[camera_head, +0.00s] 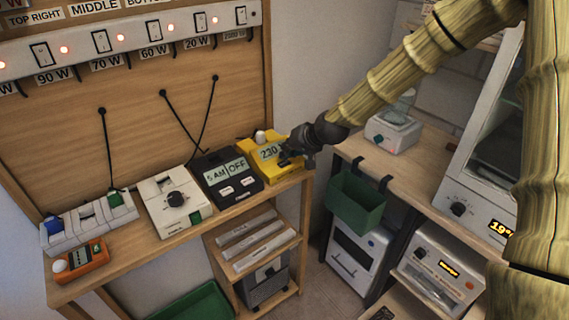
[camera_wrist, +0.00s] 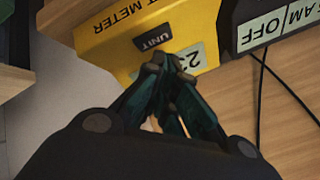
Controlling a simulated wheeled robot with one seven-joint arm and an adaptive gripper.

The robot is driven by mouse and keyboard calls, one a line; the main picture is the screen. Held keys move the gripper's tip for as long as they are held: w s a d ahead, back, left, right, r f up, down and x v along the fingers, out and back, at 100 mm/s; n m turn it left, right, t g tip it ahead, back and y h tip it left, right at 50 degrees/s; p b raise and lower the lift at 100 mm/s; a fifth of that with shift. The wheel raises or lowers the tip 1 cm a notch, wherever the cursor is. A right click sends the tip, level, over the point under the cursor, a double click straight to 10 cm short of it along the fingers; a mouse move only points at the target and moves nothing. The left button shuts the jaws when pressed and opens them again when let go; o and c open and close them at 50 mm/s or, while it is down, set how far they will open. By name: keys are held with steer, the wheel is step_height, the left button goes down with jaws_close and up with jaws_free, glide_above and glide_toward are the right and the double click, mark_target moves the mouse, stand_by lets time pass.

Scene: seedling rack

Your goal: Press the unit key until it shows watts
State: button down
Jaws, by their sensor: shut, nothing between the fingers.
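The yellow watt meter (camera_head: 259,146) stands at the right end of the wooden bench. Its display (camera_head: 271,151) reads 230 in the head view; anything after that is hidden by my gripper. My gripper (camera_head: 287,156) is at the meter's right side. In the wrist view the meter (camera_wrist: 110,45) appears upside down, with a dark key marked UNIT (camera_wrist: 153,41) on its face. My gripper (camera_wrist: 166,62) is shut and empty, its fingertips just beside the UNIT key and over part of the display (camera_wrist: 188,62). I cannot tell whether they touch the meter.
A black timer (camera_head: 228,178) showing "5 AM" and OFF stands left of the meter. A white device with a dial (camera_head: 172,200) stands further left. A green bin (camera_head: 356,201) hangs from the right-hand bench. A power strip (camera_head: 120,38) with several lit switches runs above.

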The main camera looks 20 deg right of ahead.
mark_target(287, 161)
steer(key=shift+f+b, duration=0.3)
steer(key=shift+f, duration=0.45)
stand_by(0.7)
steer(key=shift+r, duration=0.2)
steer(key=shift+r+p, duration=0.55)
steer(key=shift+r, duration=0.05)
steer(key=shift+r+p, duration=1.7)
steer(key=shift+r, duration=0.8)
